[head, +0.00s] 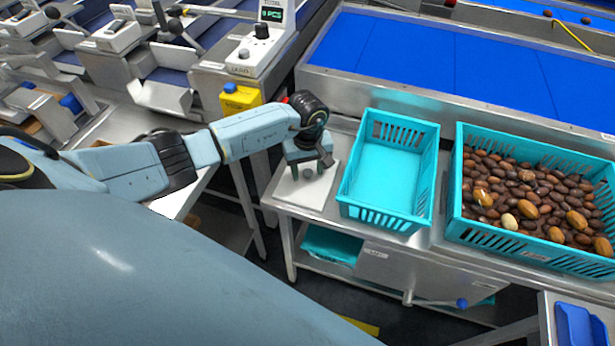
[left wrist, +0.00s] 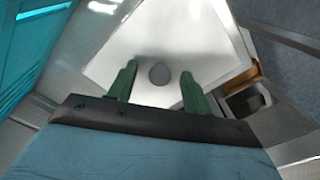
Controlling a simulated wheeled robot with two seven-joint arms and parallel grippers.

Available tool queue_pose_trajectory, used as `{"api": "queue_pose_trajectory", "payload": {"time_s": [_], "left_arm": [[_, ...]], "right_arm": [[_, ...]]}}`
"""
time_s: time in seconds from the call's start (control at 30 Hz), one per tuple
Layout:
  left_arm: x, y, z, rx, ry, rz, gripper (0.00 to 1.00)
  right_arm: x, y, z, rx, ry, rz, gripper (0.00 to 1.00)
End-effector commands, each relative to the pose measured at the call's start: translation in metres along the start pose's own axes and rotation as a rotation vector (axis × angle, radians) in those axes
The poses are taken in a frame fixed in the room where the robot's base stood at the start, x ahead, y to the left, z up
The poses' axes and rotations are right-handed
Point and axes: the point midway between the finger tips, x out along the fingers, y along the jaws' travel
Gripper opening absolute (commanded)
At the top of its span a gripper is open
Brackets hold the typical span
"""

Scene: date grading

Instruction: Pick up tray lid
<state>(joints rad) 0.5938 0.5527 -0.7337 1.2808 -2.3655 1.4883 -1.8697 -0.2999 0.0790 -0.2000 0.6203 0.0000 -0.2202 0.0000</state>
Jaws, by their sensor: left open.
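The tray lid (head: 312,198) is a flat white plate with a small round grey knob (head: 308,174) in its middle. It lies on the steel bench left of the empty turquoise crate. My left gripper (head: 307,167) points down over the lid, open, with one finger on each side of the knob. In the left wrist view, the lid (left wrist: 195,35) fills the middle and the knob (left wrist: 158,74) shows between the two green fingers. I cannot tell whether the fingers touch the lid. My right gripper is not in view.
The empty turquoise crate (head: 345,205) stands close to the lid's right. A larger turquoise crate (head: 458,190) full of brown dates is further right. A blue conveyor belt (head: 420,50) runs behind the bench. A white counter unit (head: 262,52) and yellow box (head: 238,98) stand behind left.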

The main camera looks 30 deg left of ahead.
Motion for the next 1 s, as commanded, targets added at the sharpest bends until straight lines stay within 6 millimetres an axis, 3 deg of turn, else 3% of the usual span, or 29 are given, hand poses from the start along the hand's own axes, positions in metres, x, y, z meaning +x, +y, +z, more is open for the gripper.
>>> {"api": "queue_pose_trajectory", "payload": {"time_s": [0.07, 0.43, 0.73, 1.0], "left_arm": [[0.000, 0.000, 0.000, 0.000, 0.000, 0.000, 0.50], [-0.001, 0.000, 0.000, 0.000, 0.001, 0.000, 0.03], [-0.007, 0.000, -0.001, 0.000, 0.003, 0.001, 0.02], [-0.056, 0.000, -0.002, 0.002, 0.006, 0.003, 0.02]], "right_arm": [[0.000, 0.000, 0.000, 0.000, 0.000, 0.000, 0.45], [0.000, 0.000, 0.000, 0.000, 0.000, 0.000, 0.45], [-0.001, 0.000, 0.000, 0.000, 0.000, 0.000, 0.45], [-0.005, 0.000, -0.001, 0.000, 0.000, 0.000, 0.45]]}}
